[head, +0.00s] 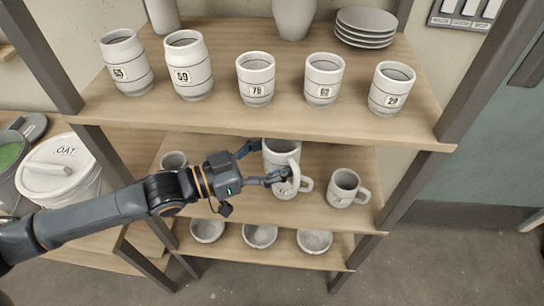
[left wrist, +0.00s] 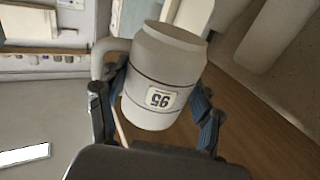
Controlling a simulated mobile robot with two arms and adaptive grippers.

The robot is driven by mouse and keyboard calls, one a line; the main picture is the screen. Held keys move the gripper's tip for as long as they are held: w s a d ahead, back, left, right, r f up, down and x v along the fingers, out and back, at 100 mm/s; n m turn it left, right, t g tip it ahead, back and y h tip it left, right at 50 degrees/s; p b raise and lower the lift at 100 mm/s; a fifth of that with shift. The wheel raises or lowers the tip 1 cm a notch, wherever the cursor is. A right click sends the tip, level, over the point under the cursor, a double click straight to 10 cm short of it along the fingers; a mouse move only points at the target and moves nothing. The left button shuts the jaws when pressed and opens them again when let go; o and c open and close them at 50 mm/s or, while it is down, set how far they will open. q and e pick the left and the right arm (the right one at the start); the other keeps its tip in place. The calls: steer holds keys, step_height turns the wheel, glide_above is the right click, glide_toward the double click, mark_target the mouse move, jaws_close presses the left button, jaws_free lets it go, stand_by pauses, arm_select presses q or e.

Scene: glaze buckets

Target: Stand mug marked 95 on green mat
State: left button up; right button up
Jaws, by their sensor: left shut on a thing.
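The mug marked 95 (left wrist: 165,75) is white-grey with a dark line and a number label. In the left wrist view it sits between the two fingers of my left gripper (left wrist: 163,105), its label upside down in the picture and its handle at the left. In the head view, my left gripper (head: 268,163) is shut on this mug (head: 280,152) at the middle shelf, with one finger on each side. I cannot tell whether the mug touches the shelf. No green mat shows, and my right gripper is not in view.
Marked cups, including 59 (head: 188,68) and 29 (head: 391,90), line the top shelf (head: 270,120) just above my gripper. Another mug (head: 344,188) stands to the right, and a cup (head: 173,161) to the left. Bowls (head: 260,236) sit below. An OAT bucket (head: 62,168) stands left.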

mark_target(265, 160)
arm_select(q)
steer(key=shift+r+m+g, duration=0.2)
steer(key=shift+m+g, duration=0.1)
steer(key=shift+g, duration=0.1)
steer(key=shift+s+a+m+g+h, duration=0.1)
steer(key=shift+a+m+g+h, duration=0.55)
steer(key=shift+g, duration=0.25)
steer(key=shift+s+a+f+m+g+h, duration=0.1)
steer(key=shift+a+m+g, duration=0.3)
steer(key=shift+g, duration=0.35)
steer(key=shift+s+a+m+g+h, duration=0.15)
steer(key=shift+m+g, duration=0.35)
steer(key=shift+g, duration=0.2)
steer(key=shift+s+a+f+m+g+h, duration=0.1)
steer(key=shift+a+m+g, duration=0.3)
steer(key=shift+g, duration=0.35)
steer(key=shift+d+r, duration=0.1)
steer(key=shift+s, duration=0.1)
